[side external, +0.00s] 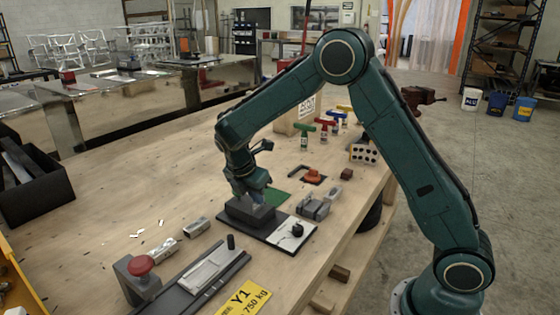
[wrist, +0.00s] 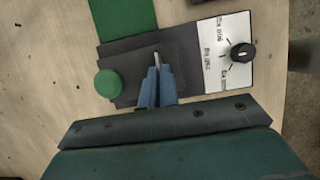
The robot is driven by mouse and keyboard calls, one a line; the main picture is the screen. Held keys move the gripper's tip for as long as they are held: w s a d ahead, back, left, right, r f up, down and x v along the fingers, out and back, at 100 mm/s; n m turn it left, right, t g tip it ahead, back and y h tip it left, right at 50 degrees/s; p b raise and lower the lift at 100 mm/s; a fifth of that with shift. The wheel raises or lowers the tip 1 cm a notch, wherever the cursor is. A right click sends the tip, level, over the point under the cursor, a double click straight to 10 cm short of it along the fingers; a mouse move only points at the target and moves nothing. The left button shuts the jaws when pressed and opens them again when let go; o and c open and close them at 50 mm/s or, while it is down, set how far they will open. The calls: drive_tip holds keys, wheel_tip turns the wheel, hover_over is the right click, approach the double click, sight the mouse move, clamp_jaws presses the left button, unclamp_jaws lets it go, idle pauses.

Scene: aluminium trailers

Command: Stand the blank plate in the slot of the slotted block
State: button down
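The slotted block (side external: 250,213) is dark grey and sits on a dark base on the bench; it also shows in the wrist view (wrist: 127,55). My gripper (side external: 247,194) points down right over the block. In the wrist view its blue fingers (wrist: 156,72) are close together, with a thin pale edge between them, which looks like the blank plate (wrist: 156,55) held upright on edge. The plate's lower part and the slot are hidden by the fingers, so I cannot tell whether the plate is in the slot.
On the same base are a white panel with a black knob (wrist: 241,52) and a green button (wrist: 108,83). A green mat (wrist: 122,15) lies beside the block. A grey vise-like tool (side external: 318,205), small metal blocks (side external: 195,227) and a red-knobbed fixture (side external: 140,277) stand nearby.

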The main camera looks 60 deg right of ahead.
drive_tip(key=shift+f, duration=0.4)
drive_tip(key=c, duration=1.6)
unclamp_jaws()
drive_tip(key=shift+r, duration=0.1)
drive_tip(key=v, duration=1.3)
drive_tip(key=shift+a+r, duration=0.1)
drive_tip(key=shift+r, duration=0.2)
